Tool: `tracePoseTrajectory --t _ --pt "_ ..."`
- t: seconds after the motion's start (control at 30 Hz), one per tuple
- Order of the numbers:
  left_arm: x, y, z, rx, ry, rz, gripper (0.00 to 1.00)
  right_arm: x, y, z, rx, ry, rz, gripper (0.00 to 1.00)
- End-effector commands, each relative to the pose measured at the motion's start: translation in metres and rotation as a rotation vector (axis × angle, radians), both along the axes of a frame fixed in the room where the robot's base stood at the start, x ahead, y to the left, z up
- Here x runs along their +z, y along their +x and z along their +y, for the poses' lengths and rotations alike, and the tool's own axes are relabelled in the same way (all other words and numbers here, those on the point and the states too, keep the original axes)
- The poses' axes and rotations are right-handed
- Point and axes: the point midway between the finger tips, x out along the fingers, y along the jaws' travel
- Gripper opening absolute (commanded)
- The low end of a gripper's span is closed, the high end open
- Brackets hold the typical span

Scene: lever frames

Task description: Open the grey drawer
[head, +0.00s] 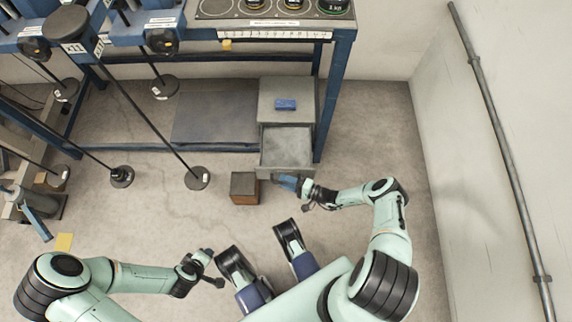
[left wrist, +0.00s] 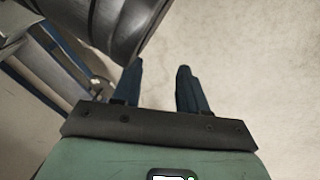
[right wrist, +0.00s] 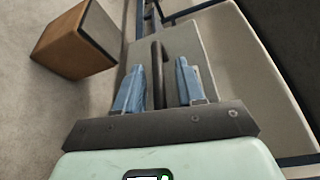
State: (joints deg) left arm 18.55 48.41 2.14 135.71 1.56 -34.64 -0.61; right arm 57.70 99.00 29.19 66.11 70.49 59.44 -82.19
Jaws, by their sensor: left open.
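The grey drawer (head: 287,168) stands pulled out from the grey cabinet (head: 268,103), its inside showing empty in the head view. In the right wrist view its front panel (right wrist: 190,45) carries a dark bar handle (right wrist: 157,80). My right gripper (head: 284,181) is at the drawer front. Its fingers (right wrist: 160,88) stand apart on either side of the handle, with a visible gap to it on the right. My left gripper (head: 208,262) is low at the left, away from the drawer. Its fingers (left wrist: 162,88) are open and empty.
A brown box (head: 244,188) sits on the floor just left of the drawer; it also shows in the right wrist view (right wrist: 75,40). A blue object (head: 286,104) lies on the cabinet. A blue-framed bench (head: 335,60) and round-footed poles (head: 197,178) stand nearby. Floor at the right is clear.

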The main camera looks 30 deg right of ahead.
Motion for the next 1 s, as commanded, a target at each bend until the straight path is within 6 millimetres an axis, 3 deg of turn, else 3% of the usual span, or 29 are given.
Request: tracePoseTrajectory --t 0.37,0.8,1.0 --pt "0.002 -0.003 -0.001 -0.002 -0.003 0.008 0.43 0.001 -0.009 -0.007 -0.002 0.0 0.002 0.38" --pt "0.015 -0.021 -0.011 -0.023 -0.027 0.056 0.43 0.009 -0.083 -0.062 -0.003 -0.002 0.002 0.38" --pt "0.016 -0.024 -0.013 -0.025 -0.031 0.063 0.43 0.01 -0.103 -0.076 -0.001 -0.001 0.001 0.38"
